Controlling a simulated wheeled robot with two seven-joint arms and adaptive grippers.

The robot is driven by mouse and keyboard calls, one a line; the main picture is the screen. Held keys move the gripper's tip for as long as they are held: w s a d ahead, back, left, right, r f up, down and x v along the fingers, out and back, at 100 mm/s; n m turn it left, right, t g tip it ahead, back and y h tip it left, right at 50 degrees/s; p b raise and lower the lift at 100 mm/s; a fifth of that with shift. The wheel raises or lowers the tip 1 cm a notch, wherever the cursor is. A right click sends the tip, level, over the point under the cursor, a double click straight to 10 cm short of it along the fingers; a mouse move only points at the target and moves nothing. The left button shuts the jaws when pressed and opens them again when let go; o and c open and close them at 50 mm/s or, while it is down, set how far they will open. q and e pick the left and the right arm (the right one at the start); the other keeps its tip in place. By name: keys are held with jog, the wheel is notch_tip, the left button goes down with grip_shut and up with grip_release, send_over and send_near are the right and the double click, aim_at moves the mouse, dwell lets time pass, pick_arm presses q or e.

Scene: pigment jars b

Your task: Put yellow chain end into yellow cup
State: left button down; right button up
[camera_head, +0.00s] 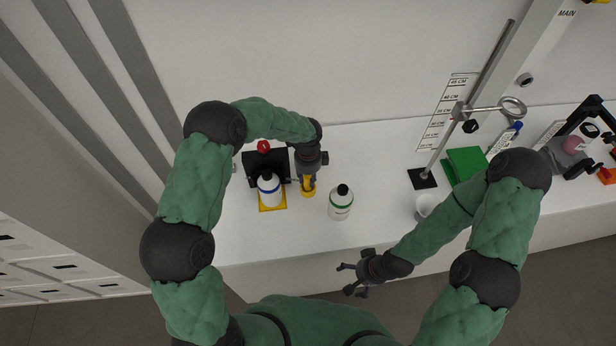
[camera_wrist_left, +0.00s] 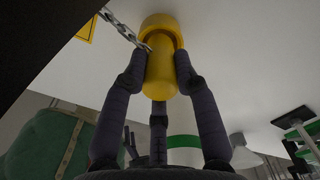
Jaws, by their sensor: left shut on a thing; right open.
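My left gripper (camera_head: 308,178) points down at the bench and is shut on the yellow chain end (camera_wrist_left: 160,74), a rounded yellow piece held between its fingers in the left wrist view. The yellow cup (camera_wrist_left: 158,22) is right at the far end of that piece, and it also shows below the gripper in the head view (camera_head: 308,192). The piece overlaps the cup's rim; I cannot tell how deep it sits. A metal chain (camera_wrist_left: 119,25) runs off to the upper left. My right gripper (camera_head: 352,279) is open and empty, in front of the bench edge.
A white bottle with a blue band (camera_head: 269,190) stands on a yellow square (camera_head: 272,207), left of the cup. A green-banded bottle (camera_head: 341,204) stands to the right. A black item (camera_head: 252,161) is behind. A stand (camera_head: 422,179) and green block (camera_head: 465,166) are further right.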

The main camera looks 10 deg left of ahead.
pick_arm(q)
jog(key=c, duration=0.9)
grip_release()
notch_tip(320, 180, up, 12)
